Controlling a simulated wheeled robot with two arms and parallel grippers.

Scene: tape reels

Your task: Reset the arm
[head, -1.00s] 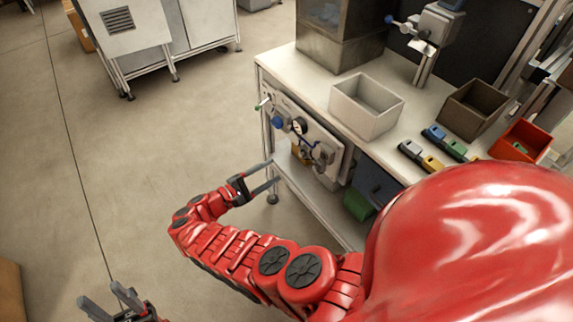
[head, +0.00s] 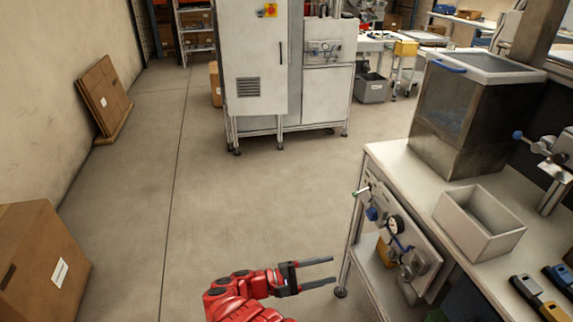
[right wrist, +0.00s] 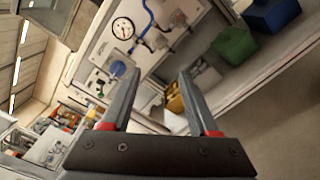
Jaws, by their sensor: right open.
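My right gripper (head: 318,272) is in the lower middle of the head view, at the end of my red arm. Its two fingers are parallel and apart, with nothing between them. It is in front of the workbench's left end, over the floor. In the right wrist view the open fingers (right wrist: 155,100) point at the bench's side panel with a round gauge (right wrist: 123,28). The gauge also shows in the head view (head: 395,224). My left gripper is out of the head view.
The workbench (head: 400,165) at right bears a pale open bin (head: 480,222), a clear-fronted box (head: 470,115) and several small coloured pieces near the lower right corner. A white cabinet (head: 257,60) stands behind. A cardboard box (head: 40,255) is at left. The middle floor is clear.

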